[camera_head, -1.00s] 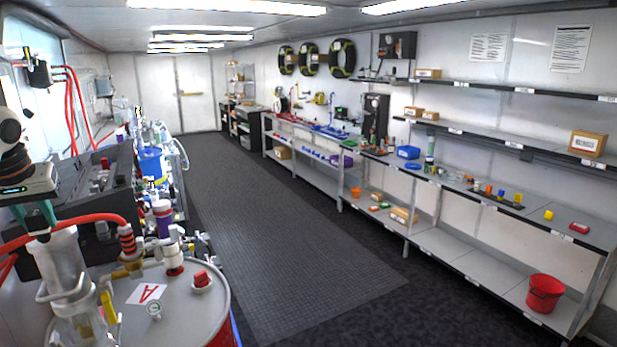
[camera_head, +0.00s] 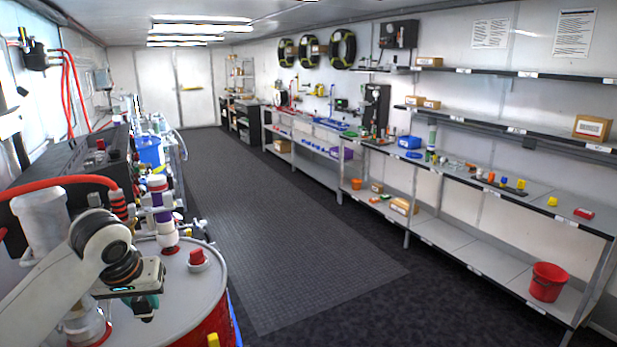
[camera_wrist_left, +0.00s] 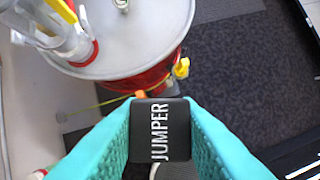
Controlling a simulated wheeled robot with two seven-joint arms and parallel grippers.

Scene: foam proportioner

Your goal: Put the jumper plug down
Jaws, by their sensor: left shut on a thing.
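The jumper plug (camera_wrist_left: 160,131) is a black block with "JUMPER" in white letters. In the left wrist view it sits between the two teal fingers of my left gripper (camera_wrist_left: 160,140), which is shut on it. In the head view my left gripper (camera_head: 143,308) points down in front of the grey drum lid at the lower left. There the plug is small and dark, and hard to tell from the fingers. In the wrist view, the drum's lid and red side lie beyond the plug. My right gripper is in neither view.
The red drum (camera_head: 215,318) has a grey lid with a red-capped fitting (camera_head: 198,260). A clear cylinder and a red hose (camera_head: 60,184) stand close by on the left. The aisle floor (camera_head: 290,240) is clear. Shelves with small parts and a red bucket (camera_head: 547,282) line the right wall.

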